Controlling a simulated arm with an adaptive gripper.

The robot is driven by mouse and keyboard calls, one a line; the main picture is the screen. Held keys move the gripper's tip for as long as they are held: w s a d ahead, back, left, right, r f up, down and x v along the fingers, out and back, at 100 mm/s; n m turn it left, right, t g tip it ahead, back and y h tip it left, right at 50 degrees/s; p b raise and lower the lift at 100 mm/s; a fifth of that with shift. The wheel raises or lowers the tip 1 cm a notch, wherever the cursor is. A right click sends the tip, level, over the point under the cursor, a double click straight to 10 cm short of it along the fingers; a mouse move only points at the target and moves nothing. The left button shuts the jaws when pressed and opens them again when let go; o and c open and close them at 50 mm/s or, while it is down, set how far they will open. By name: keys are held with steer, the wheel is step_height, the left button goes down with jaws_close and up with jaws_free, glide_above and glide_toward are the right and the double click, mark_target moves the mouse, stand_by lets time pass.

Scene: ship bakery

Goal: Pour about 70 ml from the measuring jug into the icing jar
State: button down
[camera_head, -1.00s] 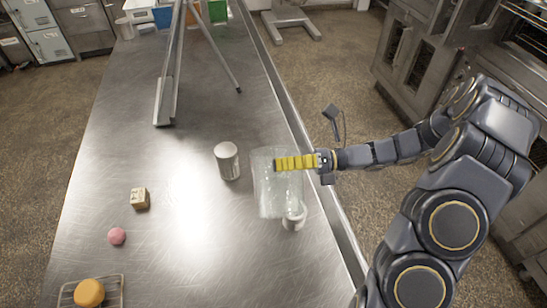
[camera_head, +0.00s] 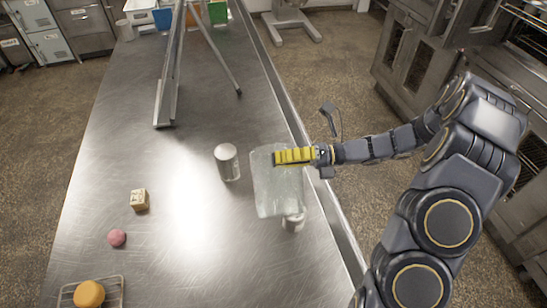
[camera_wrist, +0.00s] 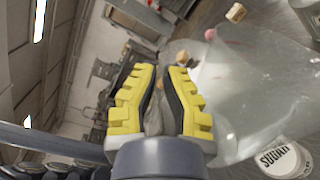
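The clear measuring jug (camera_head: 276,192) is in my gripper (camera_head: 276,158), above the right side of the steel table. In the wrist view the yellow fingers (camera_wrist: 160,92) are closed around a greyish, see-through part that looks like the jug's handle. The jug's clear body (camera_wrist: 250,85) is tilted beside them. A small white jar (camera_head: 293,222), probably the icing jar, stands below the jug's lower end and is partly hidden by it. It also shows in the wrist view (camera_wrist: 283,160), with "SUGAR" lettering. Liquid level and any stream cannot be made out.
A pale canister (camera_head: 228,163) stands left of the jug. A wooden block (camera_head: 139,199), a pink ball (camera_head: 117,238) and a wire rack (camera_head: 117,292) with an orange round item (camera_head: 89,293) lie farther left. A metal stand (camera_head: 167,95) is at the back.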

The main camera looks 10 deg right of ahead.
mark_target(279, 182)
steer(key=shift+w+m+b, duration=0.35)
steer(key=shift+w+m, duration=0.05)
steer(key=shift+w, duration=0.05)
stand_by(0.4)
steer(key=shift+w+d+r+m+b, duration=0.15)
steer(key=shift+w+r+m+b, duration=0.25)
steer(key=shift+w, duration=0.3)
steer(key=shift+w+d+r+m+b, duration=0.1)
steer(key=shift+w+r+m+b, duration=0.3)
steer(key=shift+w, duration=0.3)
stand_by(1.9)
steer(key=s, duration=0.2)
steer(key=s+f+n, duration=0.1)
steer(key=shift+s+a+f+n, duration=0.2)
steer(key=shift+s+n, duration=0.1)
steer(key=shift+s, duration=0.05)
steer(key=shift+s+a+f+n+p, duration=0.1)
steer(key=shift+s+f+n+p, duration=0.1)
steer(key=shift+s+n, duration=0.5)
steer(key=shift+s+a+f+n+p, duration=0.1)
steer(key=shift+s+n+p, duration=0.05)
steer(key=shift+s+n, duration=0.55)
stand_by(0.6)
